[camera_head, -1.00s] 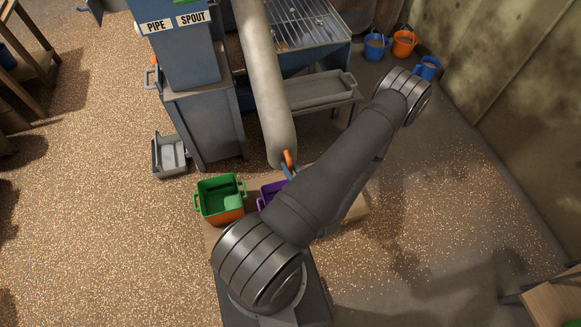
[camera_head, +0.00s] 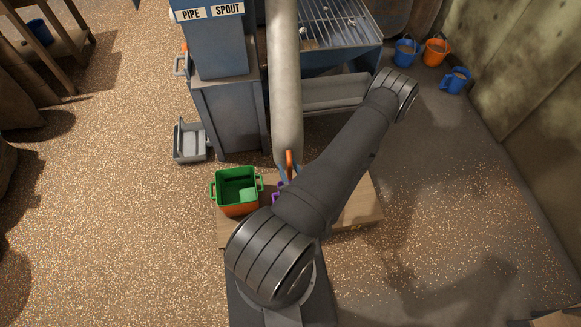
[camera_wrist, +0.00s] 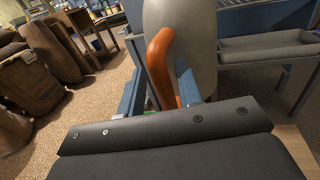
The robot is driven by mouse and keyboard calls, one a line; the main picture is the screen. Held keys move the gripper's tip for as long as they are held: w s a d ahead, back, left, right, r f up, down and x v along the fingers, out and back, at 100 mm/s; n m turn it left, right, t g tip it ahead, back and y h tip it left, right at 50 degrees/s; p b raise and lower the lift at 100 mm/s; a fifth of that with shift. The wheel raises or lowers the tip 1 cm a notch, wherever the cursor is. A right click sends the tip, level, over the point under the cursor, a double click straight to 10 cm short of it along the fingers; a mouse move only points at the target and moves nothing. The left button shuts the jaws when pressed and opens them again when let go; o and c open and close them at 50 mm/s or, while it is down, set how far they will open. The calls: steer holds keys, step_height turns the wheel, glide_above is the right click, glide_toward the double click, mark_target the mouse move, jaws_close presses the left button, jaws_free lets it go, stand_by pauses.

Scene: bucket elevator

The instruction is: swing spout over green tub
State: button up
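The spout is a thick grey pipe (camera_head: 286,90) hanging down with an orange handle (camera_head: 290,164) at its lower end. The handle also shows large in the wrist view (camera_wrist: 164,62). The green tub (camera_head: 220,192) has an orange lower part and stands left of the spout's end. A purple tub (camera_head: 277,194) is almost wholly hidden behind my arm. My gripper (camera_wrist: 160,85) is at the handle, its blue fingers apart on either side of it. A gap shows between the left finger and the handle. The head view mostly hides the gripper behind my arm.
The tubs stand on a low wooden platform (camera_head: 362,205). A blue-grey cabinet (camera_head: 228,112) labelled PIPE and SPOUT stands behind. A grey bin (camera_head: 189,142) is on the floor at left. Blue and orange buckets (camera_head: 437,50) stand by the right wall.

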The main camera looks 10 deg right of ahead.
steer(key=shift+d, duration=0.1)
steer(key=shift+s+d, duration=0.1)
steer(key=shift+s, duration=0.25)
steer(key=shift+s+d, duration=0.2)
steer(key=shift+s, duration=0.6)
steer(key=shift+s+d, duration=0.2)
steer(key=shift+s, duration=0.6)
steer(key=s+d, duration=0.2)
steer(key=s, duration=1.1)
steer(key=shift+d, duration=0.15)
